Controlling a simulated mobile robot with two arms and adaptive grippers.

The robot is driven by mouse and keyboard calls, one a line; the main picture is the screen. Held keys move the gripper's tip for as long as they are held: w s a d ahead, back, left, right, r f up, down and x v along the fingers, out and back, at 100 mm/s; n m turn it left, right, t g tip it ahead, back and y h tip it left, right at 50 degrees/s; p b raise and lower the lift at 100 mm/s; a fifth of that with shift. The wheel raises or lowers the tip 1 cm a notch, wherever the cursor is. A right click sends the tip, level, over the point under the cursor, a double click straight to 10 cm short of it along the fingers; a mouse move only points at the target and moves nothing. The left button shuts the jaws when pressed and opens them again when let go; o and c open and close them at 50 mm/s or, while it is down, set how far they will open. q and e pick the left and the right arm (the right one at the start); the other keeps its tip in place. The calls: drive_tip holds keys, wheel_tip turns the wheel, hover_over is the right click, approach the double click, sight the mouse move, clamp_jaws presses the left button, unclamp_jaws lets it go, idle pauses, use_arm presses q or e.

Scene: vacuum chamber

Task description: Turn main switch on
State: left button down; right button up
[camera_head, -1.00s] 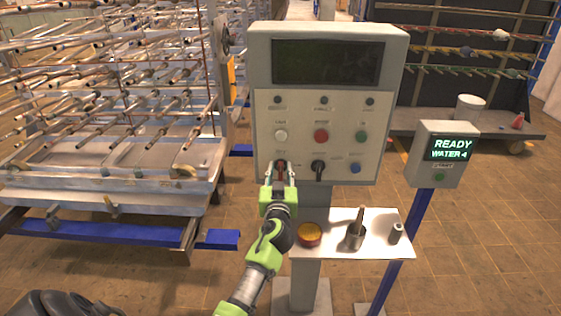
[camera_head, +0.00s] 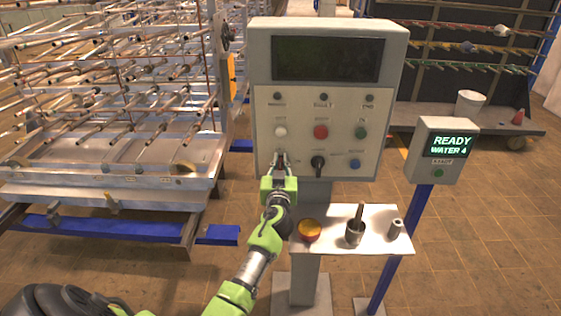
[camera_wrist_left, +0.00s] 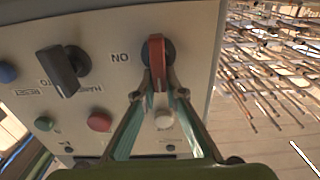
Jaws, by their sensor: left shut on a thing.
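The grey control box (camera_head: 326,104) stands on a post in the middle of the head view. Its main switch, a red handle on a dark round base (camera_wrist_left: 157,52), shows in the left wrist view, with the word ON beside it on the left. The handle stands nearly vertical in that view. My left gripper (camera_head: 279,157) reaches the box's lower left from below. Its two fingertips are shut on the red handle, one on each side (camera_wrist_left: 163,88). In the head view the fingers largely hide the switch. My right gripper is not in view.
A black rotary knob (camera_head: 318,162) sits right of the main switch, with white, red, green and blue buttons around it. A READY display box (camera_head: 440,152) stands at right.

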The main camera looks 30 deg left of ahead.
use_arm(q)
drive_tip(key=f+m+b, duration=0.1)
drive_tip(key=m, duration=0.5)
drive_tip(key=w+d+f+m+b, duration=0.1)
drive_tip(key=m+b, duration=0.1)
drive_tip(key=m, duration=0.4)
drive_tip(key=d+m+b, duration=0.1)
drive_tip(key=m, duration=0.4)
drive_tip(key=shift+w+d+f+m, duration=0.2)
drive_tip(key=shift+f+m, duration=0.2)
idle(0.4)
drive_tip(key=c, duration=2.1)
unclamp_jaws()
